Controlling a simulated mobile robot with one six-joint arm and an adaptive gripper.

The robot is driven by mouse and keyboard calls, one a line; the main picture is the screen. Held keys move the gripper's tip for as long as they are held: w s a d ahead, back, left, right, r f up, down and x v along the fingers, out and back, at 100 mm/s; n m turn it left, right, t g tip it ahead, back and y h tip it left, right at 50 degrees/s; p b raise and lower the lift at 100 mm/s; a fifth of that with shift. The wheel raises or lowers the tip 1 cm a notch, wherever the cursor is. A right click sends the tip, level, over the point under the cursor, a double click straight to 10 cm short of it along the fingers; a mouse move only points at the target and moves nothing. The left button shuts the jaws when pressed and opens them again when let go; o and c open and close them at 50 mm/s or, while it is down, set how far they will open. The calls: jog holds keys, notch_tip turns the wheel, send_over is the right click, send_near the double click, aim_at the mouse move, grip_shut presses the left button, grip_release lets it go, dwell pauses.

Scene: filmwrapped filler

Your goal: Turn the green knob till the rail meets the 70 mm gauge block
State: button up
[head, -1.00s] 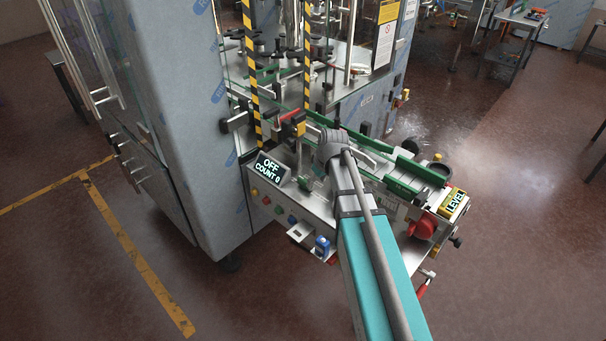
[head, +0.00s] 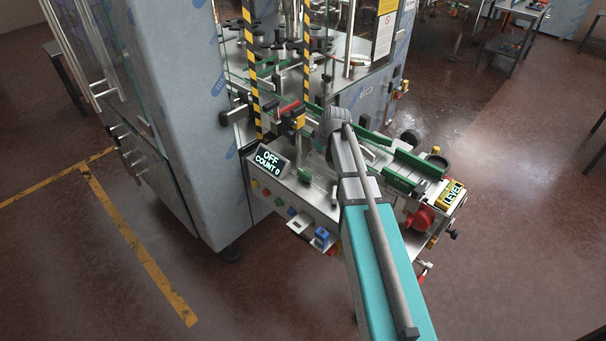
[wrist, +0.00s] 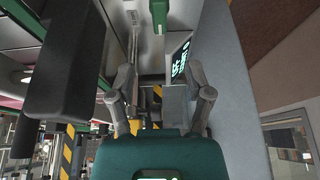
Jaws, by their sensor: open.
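My gripper (wrist: 155,95) is open in the wrist view, its two grey fingers apart with nothing seen held between them. In the head view my arm hides most of it, over the machine's front deck. A green piece on a pale stem (wrist: 159,14) shows beyond the fingers at the top of the wrist view; I cannot tell whether it is the green knob. Green rails (head: 418,165) run along the conveyor right of my arm. A blue block (head: 321,236) sits on a small shelf at the machine's front; I cannot tell whether it is the gauge block.
A display reading OFF, COUNT 0 (head: 268,160) stands left of my arm and close to the fingers in the wrist view (wrist: 180,60). A red knob (head: 420,218) and yellow LEVEL box (head: 452,195) are at the right end. Striped posts (head: 306,65) rise behind.

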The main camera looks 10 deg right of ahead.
aim_at(305, 172)
jog(key=shift+b+x, duration=5.9)
jog(key=shift+x, duration=0.7)
